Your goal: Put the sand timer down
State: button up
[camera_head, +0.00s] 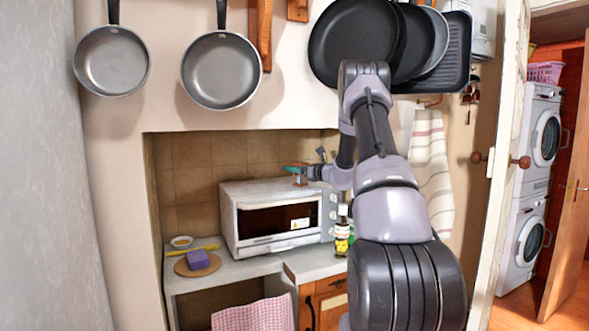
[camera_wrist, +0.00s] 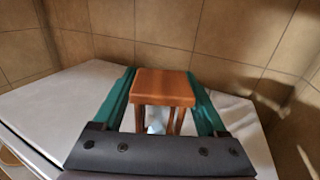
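The sand timer (camera_wrist: 164,86) has a square reddish-brown wooden end, wooden posts and a pale glass bulb partly visible between them. My gripper (camera_wrist: 162,82) has its teal fingers against both sides of the timer and is shut on it. In the head view the timer (camera_head: 299,177) is small, at the back right of the white oven's top (camera_head: 262,188), with my gripper (camera_head: 302,169) reaching it from the right. The timer looks upright. I cannot tell whether its base touches the oven top; its lower end is partly hidden by my gripper.
The tiled niche wall (camera_head: 200,160) is close behind the oven. A bottle (camera_head: 342,232) stands right of the oven. A purple sponge (camera_head: 198,259) on a round board (camera_head: 183,268) and a small bowl (camera_head: 181,242) are on the counter at left. Pans (camera_head: 221,72) hang above.

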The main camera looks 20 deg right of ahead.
jog(key=shift+r, duration=0.15)
jog(key=shift+s+d, duration=0.15)
jog(key=shift+s, duration=0.1)
jog(key=v, duration=1.1)
jog(key=shift+s, duration=0.1)
jog(key=s+a+r+n+g+y, duration=0.1)
jog(key=s+a+r+n+g, duration=0.3)
jog(key=a, duration=0.4)
jog(key=s+a+r+n+g+y, duration=0.1)
jog(key=s+a+r+n+g, duration=0.1)
jog(key=s+a+n, duration=0.4)
jog(key=s+a+r+n+g+y, duration=0.1)
jog(key=s+a+r+n+g, duration=0.3)
jog(key=a, duration=0.5)
jog(key=s+a+n+h, duration=0.1)
jog(key=s+n+h, duration=0.7)
jog(key=s, duration=1.6)
jog(key=n, duration=0.5)
jog(key=shift+s+a+r+t, duration=0.25)
jog(key=shift+s+a+t, duration=0.1)
jog(key=shift+s+t, duration=0.05)
